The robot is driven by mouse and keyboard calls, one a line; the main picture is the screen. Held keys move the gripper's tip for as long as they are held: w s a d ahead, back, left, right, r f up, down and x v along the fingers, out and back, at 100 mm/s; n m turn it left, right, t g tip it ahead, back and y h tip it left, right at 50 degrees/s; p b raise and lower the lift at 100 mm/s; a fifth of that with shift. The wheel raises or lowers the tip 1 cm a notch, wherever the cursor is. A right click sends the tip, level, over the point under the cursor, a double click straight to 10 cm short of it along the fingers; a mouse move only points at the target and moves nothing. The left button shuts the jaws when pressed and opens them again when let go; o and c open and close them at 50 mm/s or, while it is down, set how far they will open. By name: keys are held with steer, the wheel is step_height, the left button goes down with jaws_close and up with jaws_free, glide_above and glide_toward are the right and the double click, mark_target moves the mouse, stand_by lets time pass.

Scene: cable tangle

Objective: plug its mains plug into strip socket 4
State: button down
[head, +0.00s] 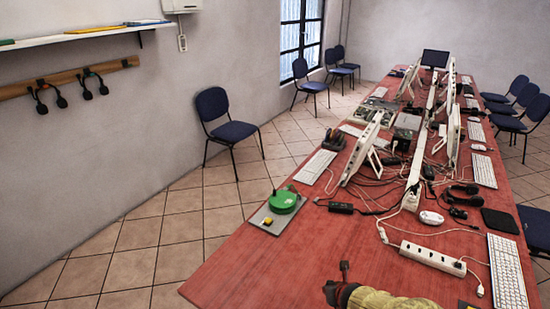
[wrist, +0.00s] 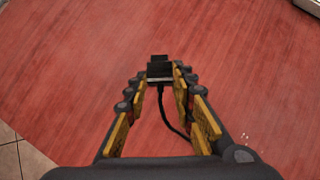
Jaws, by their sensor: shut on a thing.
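My gripper (wrist: 160,78) is shut on a small black plug (wrist: 159,70), held between the fingertips in the wrist view. A black cable (wrist: 170,118) hangs from the plug and curves down to the right, passing behind the right finger. In the head view the black plug (head: 344,267) shows at the tip of my gripper (head: 338,287), at the near edge of the picture over the red table. The white power strip (head: 432,258) lies on the table to the right of my gripper, apart from it. Its socket numbers are too small to read.
The red table (head: 262,268) is bare left of my gripper. A green round object (head: 283,201) sits on a grey mat. A black adapter (head: 341,208), white mouse (head: 431,217), keyboard (head: 507,272), headset and loose cables lie around the strip. Monitors stand farther back.

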steer(key=shift+r+p, duration=1.05)
steer(key=shift+r, duration=0.4)
